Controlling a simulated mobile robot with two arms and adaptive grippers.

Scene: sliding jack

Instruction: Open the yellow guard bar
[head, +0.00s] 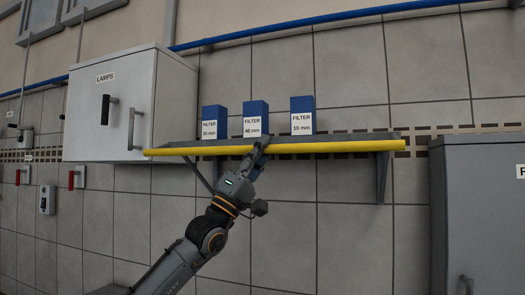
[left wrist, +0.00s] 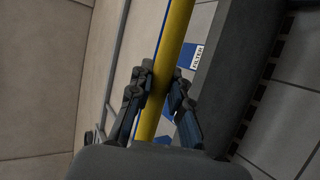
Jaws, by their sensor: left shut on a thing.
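The yellow guard bar (head: 330,147) runs along the front edge of a grey wall shelf (head: 385,178) in the head view. My left gripper (head: 262,152) reaches up from below and is shut on the bar near its middle. In the left wrist view the yellow bar (left wrist: 174,45) passes between the two fingers (left wrist: 160,88) of my left gripper, which close on it from both sides. The part of the bar behind the fingers is hidden. My right gripper is not in view.
Blue filter boxes (head: 303,115) stand on the shelf behind the bar. A grey LAMPS cabinet (head: 135,105) hangs at the left, close to the bar's left end. A grey cabinet (head: 485,215) stands at the right.

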